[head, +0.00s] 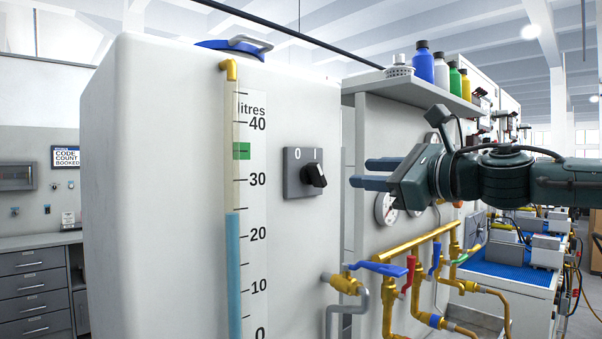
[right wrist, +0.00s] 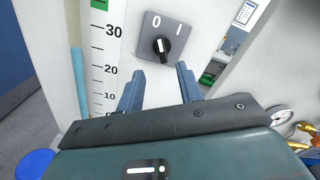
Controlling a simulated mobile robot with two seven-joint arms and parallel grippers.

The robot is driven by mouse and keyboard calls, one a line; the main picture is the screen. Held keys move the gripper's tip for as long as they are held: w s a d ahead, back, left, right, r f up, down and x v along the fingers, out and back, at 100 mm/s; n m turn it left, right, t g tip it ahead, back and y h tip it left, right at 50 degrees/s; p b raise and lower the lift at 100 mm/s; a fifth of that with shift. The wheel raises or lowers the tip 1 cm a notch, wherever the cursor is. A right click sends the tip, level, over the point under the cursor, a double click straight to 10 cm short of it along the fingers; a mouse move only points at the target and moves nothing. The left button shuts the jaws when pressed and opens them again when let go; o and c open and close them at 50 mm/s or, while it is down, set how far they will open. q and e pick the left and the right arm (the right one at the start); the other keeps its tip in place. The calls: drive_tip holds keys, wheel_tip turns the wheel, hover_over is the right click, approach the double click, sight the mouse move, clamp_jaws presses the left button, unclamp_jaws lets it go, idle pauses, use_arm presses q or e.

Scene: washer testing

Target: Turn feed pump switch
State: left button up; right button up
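The switch (head: 314,176) is a black rotary knob on a square grey plate (head: 293,180) marked 0 and I, on the white tank's front. In the right wrist view the knob (right wrist: 161,48) has a white mark; I cannot tell for sure which position it points to. My right gripper (head: 369,173) is to the right of the switch, its blue fingers pointing left toward it. In the right wrist view the fingers (right wrist: 160,70) are apart and empty, with the knob beyond their tips, not touching. My left gripper is not in view.
The white tank (head: 160,180) carries a litre scale and a level tube with blue liquid. Brass pipes with coloured valve handles (head: 375,269) lie below my right gripper. A shelf (head: 415,90) with several bottles is above it. The space between fingers and switch looks clear.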

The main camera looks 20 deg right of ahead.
sight(321, 172)
drive_tip(key=p+x, duration=0.1)
drive_tip(key=x, duration=1.1)
drive_tip(key=shift+w+f, duration=0.1)
drive_tip(key=shift+w, duration=0.3)
clamp_jaws()
